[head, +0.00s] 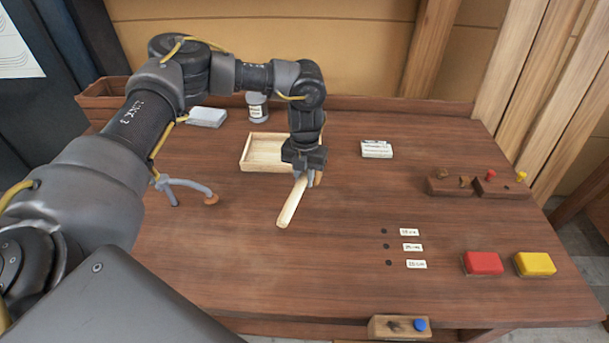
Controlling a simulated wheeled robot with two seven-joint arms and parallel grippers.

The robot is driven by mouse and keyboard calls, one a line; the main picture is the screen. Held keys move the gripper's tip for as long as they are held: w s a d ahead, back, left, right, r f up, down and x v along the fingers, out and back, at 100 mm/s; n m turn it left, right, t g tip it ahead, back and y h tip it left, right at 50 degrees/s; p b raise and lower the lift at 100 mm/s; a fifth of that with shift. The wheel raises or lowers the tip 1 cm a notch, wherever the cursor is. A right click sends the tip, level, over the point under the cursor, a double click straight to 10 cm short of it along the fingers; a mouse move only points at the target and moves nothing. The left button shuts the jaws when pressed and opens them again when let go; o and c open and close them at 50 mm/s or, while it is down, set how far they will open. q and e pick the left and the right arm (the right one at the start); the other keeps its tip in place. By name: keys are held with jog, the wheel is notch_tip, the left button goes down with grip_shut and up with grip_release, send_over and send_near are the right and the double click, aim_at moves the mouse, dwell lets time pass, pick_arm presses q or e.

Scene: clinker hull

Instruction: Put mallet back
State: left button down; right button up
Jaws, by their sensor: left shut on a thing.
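The mallet (290,207) shows as a pale wooden bar, slanting from my left gripper down toward the front left. My left gripper (307,178) points down and is shut on its upper end. The fingers and wrist hide part of that end, so I cannot make out the head clearly. I cannot tell whether the mallet touches the bench. A shallow pale wooden tray (247,166) lies just behind and left of the gripper; the arm hides its right part. My right gripper is not in view.
On the workbench (330,270) are a grey hooked tool (185,184) at left, a white box (376,149), a jar (257,107), peg blocks (455,187) and red (483,263) and yellow (535,264) blocks at right. The front middle is clear.

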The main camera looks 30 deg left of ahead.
pick_arm(q)
jog(key=shift+w+f+b, duration=0.1)
jog(key=shift+f+b, duration=0.45)
jog(key=shift+f, duration=0.15)
notch_tip(320, 180, down, 6)
jog(key=b, duration=0.4)
jog(key=shift+b, duration=0.35)
jog(key=shift+f, duration=0.3)
jog(key=shift+f+b, duration=0.45)
jog(key=shift+f, duration=0.05)
jog(key=c, duration=1.2)
grip_release()
notch_tip(320, 180, up, 8)
jog(key=p, duration=0.6)
